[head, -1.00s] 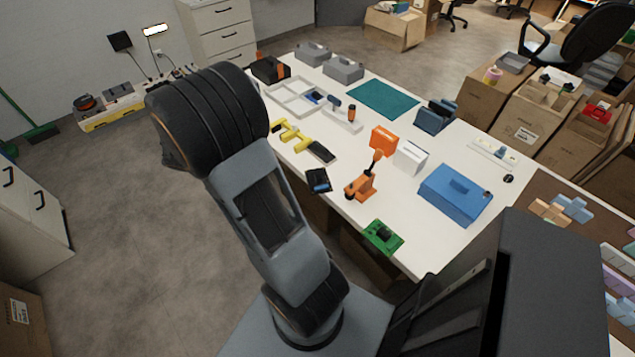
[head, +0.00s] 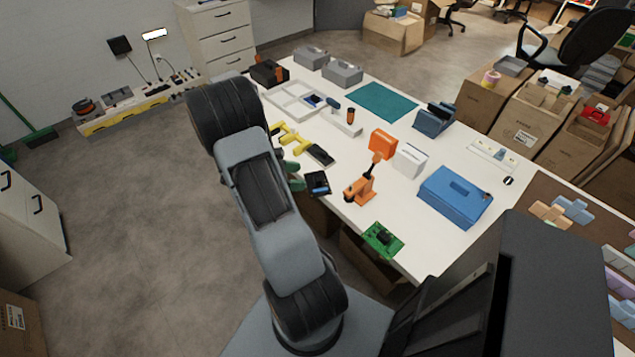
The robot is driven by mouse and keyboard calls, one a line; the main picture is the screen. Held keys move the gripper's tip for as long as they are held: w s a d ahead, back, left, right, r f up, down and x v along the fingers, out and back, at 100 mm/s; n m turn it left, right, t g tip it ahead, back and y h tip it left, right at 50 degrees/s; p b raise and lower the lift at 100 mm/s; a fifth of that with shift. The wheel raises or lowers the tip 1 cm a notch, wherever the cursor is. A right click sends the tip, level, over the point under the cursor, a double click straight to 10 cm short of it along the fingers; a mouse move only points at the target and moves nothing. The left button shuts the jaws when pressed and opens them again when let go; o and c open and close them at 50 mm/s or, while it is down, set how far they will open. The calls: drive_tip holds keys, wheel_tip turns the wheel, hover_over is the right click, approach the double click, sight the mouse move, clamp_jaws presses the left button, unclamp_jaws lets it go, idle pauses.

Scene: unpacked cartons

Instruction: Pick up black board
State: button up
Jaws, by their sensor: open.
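A small black board (head: 317,183) with a blue patch on it lies at the near left edge of the white table (head: 345,195). The jaws look open and empty. I cannot tell whether a finger touches the board.
An orange clamp-like stand (head: 361,187) is right of the board. A green circuit board (head: 382,239) lies on the near edge. A yellow and black tool (head: 300,142) lies behind. A blue case (head: 455,196) stands farther right.

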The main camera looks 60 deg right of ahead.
sight(315, 178)
drive_tip(key=shift+s+x, duration=0.2)
drive_tip(key=shift+x, duration=2.45)
drive_tip(key=shift+a+r, duration=0.1)
drive_tip(key=shift+a, duration=0.05)
drive_tip(key=shift+c, duration=0.5)
drive_tip(key=c, duration=0.9)
drive_tip(key=shift+c, duration=0.2)
drive_tip(key=shift+r, duration=0.15)
